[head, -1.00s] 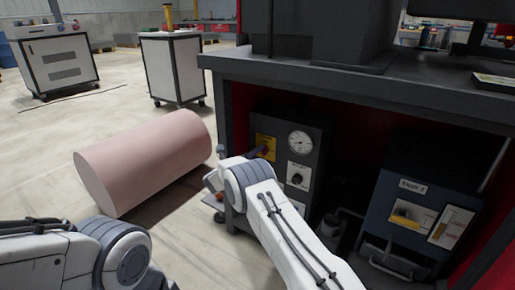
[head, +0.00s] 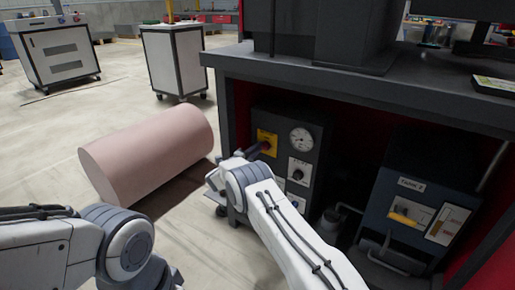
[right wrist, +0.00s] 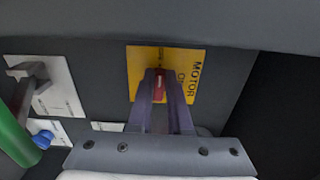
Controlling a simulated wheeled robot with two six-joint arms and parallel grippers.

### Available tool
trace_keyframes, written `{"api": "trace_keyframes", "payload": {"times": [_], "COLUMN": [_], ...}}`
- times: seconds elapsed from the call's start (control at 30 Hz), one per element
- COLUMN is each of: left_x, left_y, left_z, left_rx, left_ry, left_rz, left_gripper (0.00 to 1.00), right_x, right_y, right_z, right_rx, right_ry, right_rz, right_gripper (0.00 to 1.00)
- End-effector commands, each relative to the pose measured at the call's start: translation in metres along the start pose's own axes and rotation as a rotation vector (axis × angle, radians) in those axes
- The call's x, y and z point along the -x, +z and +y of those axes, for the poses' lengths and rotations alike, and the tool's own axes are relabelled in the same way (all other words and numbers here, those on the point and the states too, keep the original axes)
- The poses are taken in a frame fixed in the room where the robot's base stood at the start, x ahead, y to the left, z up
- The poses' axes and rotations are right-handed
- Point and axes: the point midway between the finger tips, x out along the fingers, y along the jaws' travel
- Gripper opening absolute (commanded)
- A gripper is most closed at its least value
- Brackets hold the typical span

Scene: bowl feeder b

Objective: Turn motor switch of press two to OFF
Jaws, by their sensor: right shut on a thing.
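The motor switch has a yellow plate (head: 268,136) on the dark control box under the press table. In the right wrist view the plate (right wrist: 185,62) reads MOTOR, with further lettering partly hidden. The switch's red handle (right wrist: 158,82) sits between the two fingers of my right gripper (right wrist: 160,78), which is shut on it. In the head view my right gripper (head: 257,152) reaches the plate from the front left, and the handle is mostly hidden. I cannot tell which position the switch points to. My left gripper is out of view; only its arm shows at lower left.
A gauge (head: 301,138) and a knob plate (head: 299,169) sit right of the switch on the box. The dark tabletop (head: 300,78) overhangs it. A blue-grey tank unit (head: 415,215) stands at right.

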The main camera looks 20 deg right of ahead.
Motion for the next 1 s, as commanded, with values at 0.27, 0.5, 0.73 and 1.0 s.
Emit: {"api": "trace_keyframes", "payload": {"times": [0.27, 0.5, 0.73, 1.0], "left_x": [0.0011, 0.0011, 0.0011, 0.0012], "left_y": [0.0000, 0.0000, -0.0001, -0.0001], "left_z": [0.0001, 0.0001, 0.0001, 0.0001], "left_rx": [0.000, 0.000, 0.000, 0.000], "left_ry": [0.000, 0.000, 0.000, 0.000], "left_rz": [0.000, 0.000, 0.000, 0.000], "left_gripper": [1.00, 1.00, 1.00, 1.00], "right_x": [0.0015, 0.0016, 0.0013, 0.0002], "right_y": [0.0032, 0.0034, 0.0029, 0.0006], "right_z": [0.0007, 0.0008, 0.0007, 0.0006], "right_rx": [0.047, 0.051, 0.050, 0.049], "right_ry": [0.001, 0.001, 0.000, 0.000], "right_rz": [-0.010, -0.010, -0.009, -0.003], "right_gripper": [0.00, 0.00, 0.47, 0.47]}}
